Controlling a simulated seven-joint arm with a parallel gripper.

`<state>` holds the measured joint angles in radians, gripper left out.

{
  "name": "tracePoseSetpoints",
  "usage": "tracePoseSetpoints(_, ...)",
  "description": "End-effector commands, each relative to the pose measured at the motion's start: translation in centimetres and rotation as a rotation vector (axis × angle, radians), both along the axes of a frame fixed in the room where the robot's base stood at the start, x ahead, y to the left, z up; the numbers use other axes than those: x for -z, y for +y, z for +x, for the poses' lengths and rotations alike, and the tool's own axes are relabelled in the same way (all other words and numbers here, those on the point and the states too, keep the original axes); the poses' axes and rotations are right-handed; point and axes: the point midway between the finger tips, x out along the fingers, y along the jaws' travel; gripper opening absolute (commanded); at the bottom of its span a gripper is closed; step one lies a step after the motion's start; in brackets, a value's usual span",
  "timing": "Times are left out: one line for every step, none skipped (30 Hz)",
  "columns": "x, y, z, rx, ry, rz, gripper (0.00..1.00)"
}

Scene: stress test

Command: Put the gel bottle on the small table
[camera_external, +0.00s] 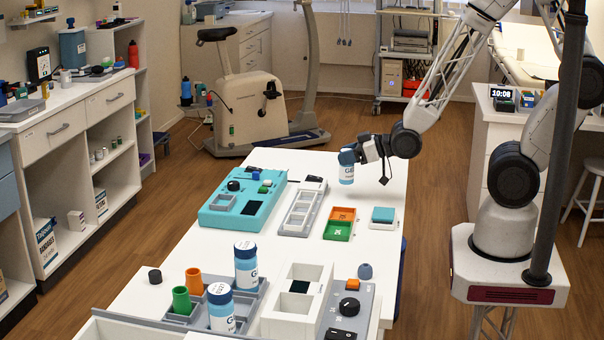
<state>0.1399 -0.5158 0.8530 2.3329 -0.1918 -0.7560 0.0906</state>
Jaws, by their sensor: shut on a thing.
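My gripper (360,155) is shut on a white gel bottle (347,172) with a blue cap and a blue label band. It holds the bottle roughly upright above the far part of the long white table (268,158); the exact height is hard to tell. Two similar bottles stand in a grey tray at the near end of the table, one behind (246,268) and one in front (221,312). I cannot tell which surface is the small table. The far finger is partly hidden by the bottle.
The table bears a teal device (225,211), a grey compartment tray (300,212), an orange and green box (340,222), a teal-topped block (383,216), green and orange cups (182,300), and a grey knob panel (350,312). Bare table shows at the far end and centre.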

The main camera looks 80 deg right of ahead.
Motion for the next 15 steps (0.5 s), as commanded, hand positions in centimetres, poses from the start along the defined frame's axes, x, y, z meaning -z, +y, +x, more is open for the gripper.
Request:
tracePoseSetpoints(0.0,0.0,0.0,0.000,0.000,0.000,0.15)
tracePoseSetpoints(0.0,0.0,0.0,0.000,0.000,0.000,0.15)
tracePoseSetpoints(0.0,0.0,0.0,0.000,0.000,0.000,0.15)
tracePoseSetpoints(0.0,0.0,0.1,0.000,0.000,0.000,0.15)
tracePoseSetpoints(0.0,0.0,0.2,0.000,0.000,0.000,0.15)
tracePoseSetpoints(0.0,0.0,0.3,0.000,0.000,0.000,0.15)
tracePoseSetpoints(0.1,0.0,0.5,0.000,0.001,0.000,0.15)
tracePoseSetpoints(0.1,-0.1,0.7,0.000,0.001,0.000,0.15)
tracePoseSetpoints(0.2,-0.1,1.0,0.000,0.001,0.000,0.15)
tracePoseSetpoints(0.7,-0.1,0.9,0.000,0.003,0.001,0.15)
tracePoseSetpoints(1.1,-0.1,0.8,0.000,0.005,0.001,0.15)
tracePoseSetpoints(1.6,-0.1,0.8,0.000,0.005,0.001,0.15)
tracePoseSetpoints(2.0,-0.1,0.8,0.000,0.003,0.001,0.15)
tracePoseSetpoints(2.3,-0.1,0.9,0.000,0.003,0.001,0.15)
tracePoseSetpoints(2.7,-0.1,0.9,0.000,0.003,0.001,0.15)
